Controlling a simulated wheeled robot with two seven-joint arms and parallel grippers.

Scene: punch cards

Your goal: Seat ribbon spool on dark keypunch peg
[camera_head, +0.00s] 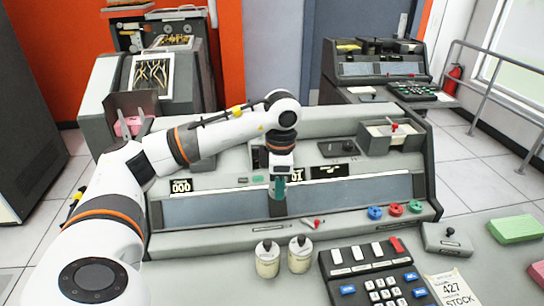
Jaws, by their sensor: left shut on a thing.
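My left gripper (279,178) points down over the middle of the front keypunch (350,222), in front of its sloped panels. It is shut on a small teal thing (279,188), mostly covered by the fingers; I cannot tell its full shape or whether it touches the machine. A blue ring-shaped piece (375,212), a red one (395,209) and a green one (415,206) sit in a row on the keypunch's right front ledge. I cannot make out a bare peg. My right gripper is not in view.
Two cream jars (267,260) (300,254) stand in front of the keypunch, beside a dark keypad (375,275). A grey open box (390,134) sits on its top right. A green card stack (514,229) lies at right. Another keypunch (380,68) stands behind.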

